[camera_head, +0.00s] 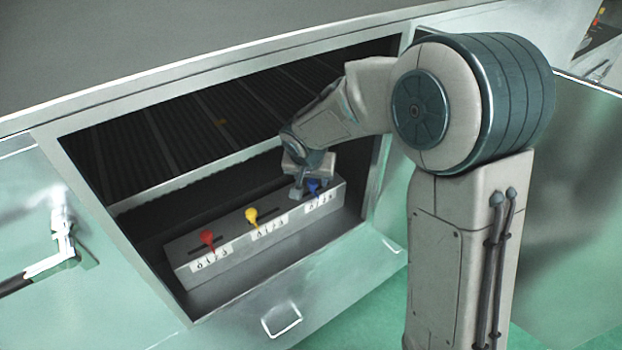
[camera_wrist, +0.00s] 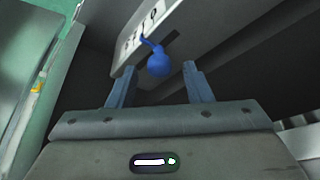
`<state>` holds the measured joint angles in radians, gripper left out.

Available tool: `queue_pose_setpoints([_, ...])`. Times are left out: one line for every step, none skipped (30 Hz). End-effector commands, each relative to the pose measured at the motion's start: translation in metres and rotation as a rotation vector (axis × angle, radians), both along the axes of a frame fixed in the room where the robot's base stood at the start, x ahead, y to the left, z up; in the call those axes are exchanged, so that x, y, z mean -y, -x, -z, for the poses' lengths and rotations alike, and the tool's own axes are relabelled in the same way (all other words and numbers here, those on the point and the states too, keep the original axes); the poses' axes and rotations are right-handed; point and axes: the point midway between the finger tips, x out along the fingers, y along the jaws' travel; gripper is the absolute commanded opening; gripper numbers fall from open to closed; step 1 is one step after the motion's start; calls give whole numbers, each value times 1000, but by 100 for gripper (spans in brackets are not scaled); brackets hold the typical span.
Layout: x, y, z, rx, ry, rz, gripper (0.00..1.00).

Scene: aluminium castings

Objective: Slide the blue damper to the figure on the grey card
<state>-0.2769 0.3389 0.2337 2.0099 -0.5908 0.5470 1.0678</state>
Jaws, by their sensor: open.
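The blue damper (camera_head: 313,187) is a round blue knob with a pointer, at the right end of a grey box inside the open compartment. In the wrist view the blue knob (camera_wrist: 159,66) stands in a dark slot beside a white scale label (camera_wrist: 140,28) with printed figures, too small to read surely. My gripper (camera_head: 306,187) is at the blue knob in the head view. In the wrist view my gripper (camera_wrist: 160,80) is open, with the knob just beyond and between its two fingertips. No contact shows. I cannot make out a grey card.
A red knob (camera_head: 207,238) and a yellow knob (camera_head: 251,215) stand on the same grey box (camera_head: 185,250), each with a white scale label. The compartment frame (camera_head: 90,215) surrounds the box. A ribbed dark surface (camera_head: 240,110) lies behind it.

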Motion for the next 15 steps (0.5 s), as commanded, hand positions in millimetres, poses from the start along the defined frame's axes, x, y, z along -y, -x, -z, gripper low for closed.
queue_pose_setpoints([-1, 2, -7, 4, -3, 0, 46])
queue_pose_setpoints([-1, 4, -12, 5, -2, -1, 46])
queue_pose_setpoints([-2, 7, -18, 5, -3, -1, 46])
queue_pose_setpoints([-2, 9, -24, 6, -3, -2, 46])
queue_pose_setpoints([-2, 11, -29, 6, -2, 0, 46])
queue_pose_setpoints([-2, 15, -36, 6, -3, -2, 46])
queue_pose_setpoints([-3, 17, -42, 6, -3, -2, 46])
queue_pose_setpoints([-3, 19, -48, 6, -3, -1, 46])
queue_pose_setpoints([-3, 22, -55, 6, -3, -2, 46])
queue_pose_setpoints([-4, 25, -60, 5, -4, -2, 46])
queue_pose_setpoints([-4, 27, -65, 6, -3, -2, 46])
queue_pose_setpoints([-5, 29, -72, 6, -4, -3, 46])
queue_pose_setpoints([-5, 31, -76, 5, -3, -2, 46])
queue_pose_setpoints([-5, 33, -80, 4, -2, -3, 46])
queue_pose_setpoints([-5, 35, -86, 4, -2, -3, 46])
